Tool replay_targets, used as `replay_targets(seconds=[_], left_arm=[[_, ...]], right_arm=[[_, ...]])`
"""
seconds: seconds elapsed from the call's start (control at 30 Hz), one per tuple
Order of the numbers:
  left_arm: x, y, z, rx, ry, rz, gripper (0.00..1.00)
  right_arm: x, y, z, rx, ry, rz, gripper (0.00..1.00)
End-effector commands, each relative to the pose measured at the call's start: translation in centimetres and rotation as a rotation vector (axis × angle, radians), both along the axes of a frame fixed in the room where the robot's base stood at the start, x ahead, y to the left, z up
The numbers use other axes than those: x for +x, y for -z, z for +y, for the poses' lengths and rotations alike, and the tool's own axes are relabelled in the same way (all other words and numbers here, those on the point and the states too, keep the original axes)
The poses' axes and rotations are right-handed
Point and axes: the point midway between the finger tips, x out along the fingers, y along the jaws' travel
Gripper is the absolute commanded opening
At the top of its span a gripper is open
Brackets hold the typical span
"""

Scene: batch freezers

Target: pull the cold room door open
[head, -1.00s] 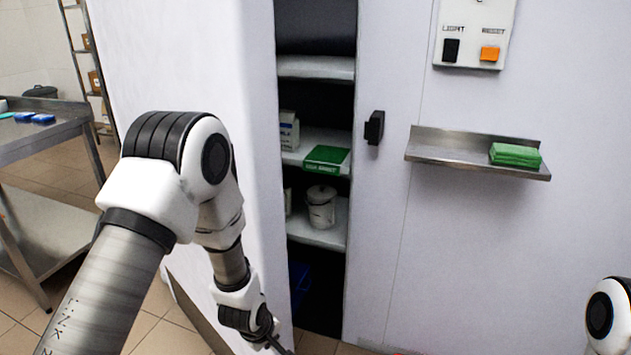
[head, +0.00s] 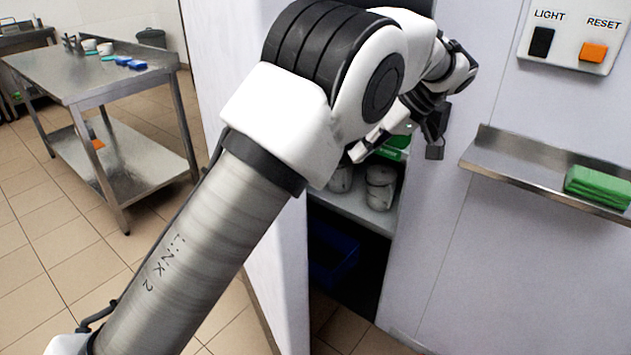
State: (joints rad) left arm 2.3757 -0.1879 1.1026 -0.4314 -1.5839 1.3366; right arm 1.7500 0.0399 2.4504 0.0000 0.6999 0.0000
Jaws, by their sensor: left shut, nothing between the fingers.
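The cold room door (head: 277,275) is the white panel left of the opening. It stands ajar, with a gap showing shelves inside. My left arm crosses in front of the door and hides its upper part. No door handle shows. My right gripper is out of view.
Inside are a shelf (head: 350,207) with white tubs (head: 380,190) and a blue crate (head: 333,250) below. At right, a steel wall shelf (head: 505,168) holds green cloths (head: 600,186) under a switch panel (head: 572,38). A steel table (head: 70,80) stands at left. The tiled floor between is clear.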

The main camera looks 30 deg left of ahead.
Motion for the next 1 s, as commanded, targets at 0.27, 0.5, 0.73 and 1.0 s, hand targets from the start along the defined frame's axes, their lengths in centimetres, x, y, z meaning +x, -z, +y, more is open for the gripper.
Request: replay_targets(seconds=[0.27,0.5,0.73,1.0], left_arm=[[-1.1,3.7,2.5,-0.003,-0.002,0.009,0.0],[-2.2,7.9,5.4,-0.004,0.0,0.009,0.0],[-5.1,8.0,7.2,-0.004,0.001,0.005,0.0],[-5.7,8.1,7.5,-0.005,0.002,0.005,0.0]], right_arm=[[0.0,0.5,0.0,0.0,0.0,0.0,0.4],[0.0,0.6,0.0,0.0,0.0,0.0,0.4],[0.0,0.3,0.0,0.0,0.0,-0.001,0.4],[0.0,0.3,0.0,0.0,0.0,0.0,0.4]])
